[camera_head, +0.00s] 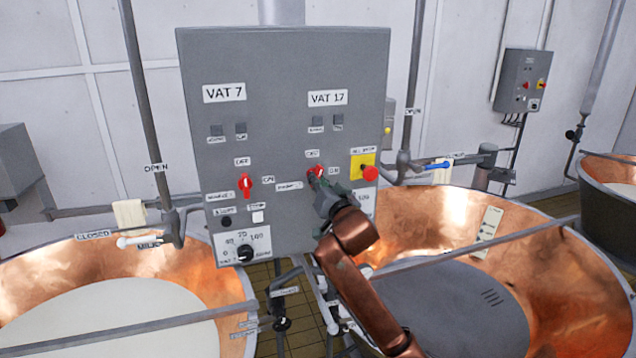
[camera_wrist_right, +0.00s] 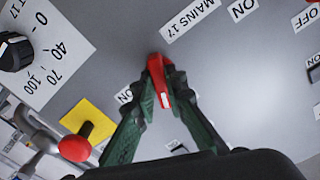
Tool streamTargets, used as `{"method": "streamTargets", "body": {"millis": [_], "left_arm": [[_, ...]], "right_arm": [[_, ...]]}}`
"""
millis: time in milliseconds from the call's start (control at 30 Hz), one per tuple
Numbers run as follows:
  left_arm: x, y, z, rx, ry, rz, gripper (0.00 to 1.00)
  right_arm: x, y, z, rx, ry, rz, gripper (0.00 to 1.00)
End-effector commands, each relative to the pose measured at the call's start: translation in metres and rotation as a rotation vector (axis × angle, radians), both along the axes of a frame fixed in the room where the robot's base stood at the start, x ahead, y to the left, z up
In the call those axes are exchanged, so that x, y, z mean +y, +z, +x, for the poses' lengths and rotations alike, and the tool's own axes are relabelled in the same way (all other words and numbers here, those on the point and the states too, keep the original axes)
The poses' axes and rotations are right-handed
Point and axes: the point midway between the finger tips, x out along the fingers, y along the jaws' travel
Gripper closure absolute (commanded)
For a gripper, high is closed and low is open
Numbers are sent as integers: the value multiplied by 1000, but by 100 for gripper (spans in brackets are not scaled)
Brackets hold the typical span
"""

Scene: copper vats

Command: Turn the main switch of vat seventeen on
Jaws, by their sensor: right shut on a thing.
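A grey control panel (camera_head: 290,70) stands upright in front of me, with a VAT 7 side on the left and a VAT 17 side on the right. The red main switch of vat 17 (camera_head: 315,172) is on the right side, under the OFF label, and it is partly hidden by my gripper. In the right wrist view the red switch (camera_wrist_right: 160,82) sits between the green fingers, by the MAINS 17 label (camera_wrist_right: 190,18). My right gripper (camera_head: 319,182) is shut on this switch. My left gripper does not show.
A red emergency knob (camera_head: 370,173) on a yellow plate is close right of the switch. The red vat 7 switch (camera_head: 245,184) is to the left. Copper vats (camera_head: 200,265) (camera_head: 540,250) stand on both sides below. Grey bars cross over them.

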Motion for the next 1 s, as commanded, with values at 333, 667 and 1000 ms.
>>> {"method": "streamTargets", "body": {"millis": [333,667,1000], "left_arm": [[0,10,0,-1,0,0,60],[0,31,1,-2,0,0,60],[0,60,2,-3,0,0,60]], "right_arm": [[1,-1,0,107,1,317,100],[1,1,0,204,0,615,100],[1,2,0,294,-1,893,100]]}}
